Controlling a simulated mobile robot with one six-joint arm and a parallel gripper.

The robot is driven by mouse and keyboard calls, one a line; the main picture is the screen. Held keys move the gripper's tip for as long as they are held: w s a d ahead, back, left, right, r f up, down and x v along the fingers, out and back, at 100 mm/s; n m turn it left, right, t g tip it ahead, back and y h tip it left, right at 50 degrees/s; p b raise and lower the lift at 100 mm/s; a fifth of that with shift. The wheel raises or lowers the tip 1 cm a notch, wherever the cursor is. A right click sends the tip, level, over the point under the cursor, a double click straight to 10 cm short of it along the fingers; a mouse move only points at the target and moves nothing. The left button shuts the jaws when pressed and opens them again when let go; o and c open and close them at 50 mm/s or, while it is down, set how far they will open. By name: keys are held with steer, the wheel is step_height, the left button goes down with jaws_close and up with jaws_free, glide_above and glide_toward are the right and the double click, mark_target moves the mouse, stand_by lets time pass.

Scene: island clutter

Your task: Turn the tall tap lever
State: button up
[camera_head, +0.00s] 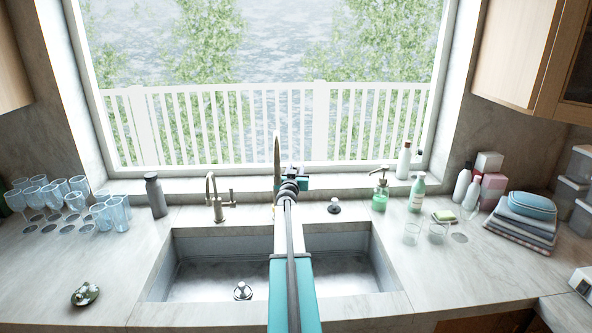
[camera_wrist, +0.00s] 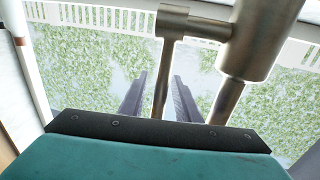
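The tall tap (camera_head: 277,152) is a brushed metal column behind the sink, its lower part hidden by my arm. In the wrist view its thick metal body (camera_wrist: 262,40) fills the upper right. A short side stem joins that body to a thin upright lever (camera_wrist: 163,85). My gripper (camera_wrist: 160,98) is open, with one dark finger on each side of the lever. Gaps show between the lever and both fingers, so I see no grip on it. In the head view my gripper (camera_head: 293,178) is small and partly hidden by my own arm.
A shorter tap (camera_head: 216,197) and a dark bottle (camera_head: 156,195) stand to the left. A green soap dispenser (camera_head: 380,192) and bottles stand to the right. The sink (camera_head: 205,246) lies under my arm. The window (camera_head: 262,70) is behind the tap.

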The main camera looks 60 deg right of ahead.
jaws_close()
steer(key=shift+w+f+b, duration=0.1)
steer(key=shift+b, duration=0.25)
